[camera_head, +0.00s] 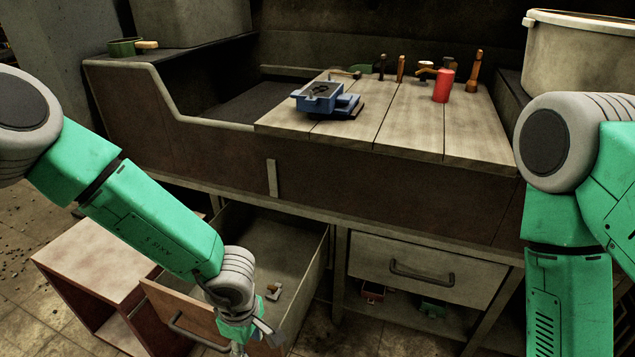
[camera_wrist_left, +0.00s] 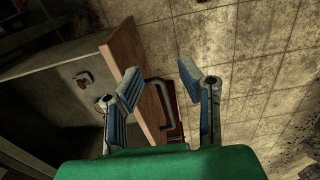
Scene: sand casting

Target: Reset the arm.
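My left gripper (camera_head: 247,338) is low in front of the pulled-out left drawer (camera_head: 297,240), at its front panel. In the left wrist view my left gripper (camera_wrist_left: 161,78) has its two fingers spread wide with nothing held. The drawer front (camera_wrist_left: 137,62) and its handle (camera_wrist_left: 158,92) show behind and between the fingers; I cannot tell the gap in depth. The handle also shows in the head view (camera_head: 196,337).
The workbench (camera_head: 420,125) carries a blue mould (camera_head: 318,97), a red cylinder (camera_head: 443,86) and several hand tools along the back. A shut drawer (camera_head: 425,270) is at the right, above a shelf with red and green items. A large pale bin (camera_head: 577,55) stands back right.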

